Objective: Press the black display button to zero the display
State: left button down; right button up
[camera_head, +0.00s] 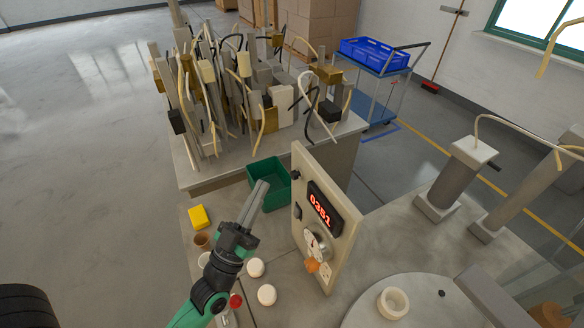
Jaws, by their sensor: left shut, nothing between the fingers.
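An upright beige panel (344,246) carries a display (325,207) with red lit digits that seem to read 0351. Two small dark parts sit at the panel's left edge, an upper one (295,175) and a lower one (298,213). I cannot tell whether either is the black display button. My left gripper (264,186) is left of the panel, its long grey fingers shut and empty, pointing up in the picture in front of the green bin (284,198). It appears apart from the panel. My right gripper is not in view.
A dial (316,243) and an orange knob (312,265) are low on the panel. White round pieces (266,294), a yellow block (198,217) and a brown cup (202,241) lie near my left arm. A cluttered bench rises behind. A white ring (392,302) rests on a round plate at right.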

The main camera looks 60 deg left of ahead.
aim_at(294, 175)
pick_arm(q)
jog(key=shift+w+p, duration=0.5)
jog(key=shift+w, duration=1.4)
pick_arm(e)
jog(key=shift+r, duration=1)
pick_arm(q)
jog(key=shift+w, duration=0.4)
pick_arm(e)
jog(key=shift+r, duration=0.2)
pick_arm(q)
jog(key=shift+w+p, duration=0.35)
jog(key=shift+w, duration=0.15)
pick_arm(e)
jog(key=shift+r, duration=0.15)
pick_arm(q)
jog(key=shift+s, duration=0.95)
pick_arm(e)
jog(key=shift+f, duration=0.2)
